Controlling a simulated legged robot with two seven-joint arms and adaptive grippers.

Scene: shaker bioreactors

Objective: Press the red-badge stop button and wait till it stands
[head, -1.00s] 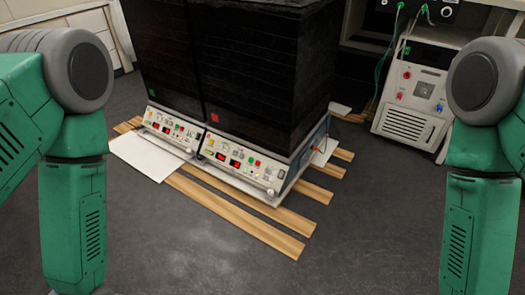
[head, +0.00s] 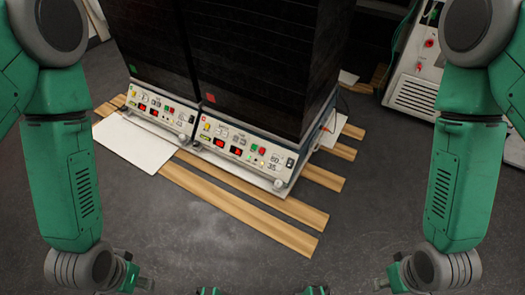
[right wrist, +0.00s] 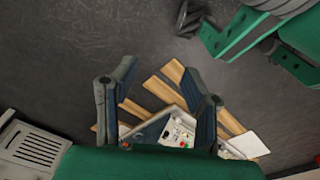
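Two shaker units stand side by side. The right one carries a red badge (head: 210,97), the left one a green badge (head: 133,69). The red-badge unit's control panel (head: 240,158) has lit red displays, a green button (head: 254,147) and a red button (head: 262,151). Small digits show near its right end; labels are too small to read. My left gripper (head: 209,291) is mostly cut off at the bottom edge, so its opening is unclear. My right gripper (head: 317,291) is also cut off there; the right wrist view shows its fingers apart and empty (right wrist: 158,95). Both are apart from the panel.
Wooden slats (head: 240,208) and a white sheet (head: 135,145) lie on the grey floor around the units. A white cabinet with a vent (head: 414,95) stands at the right. The floor (head: 200,240) in front is clear.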

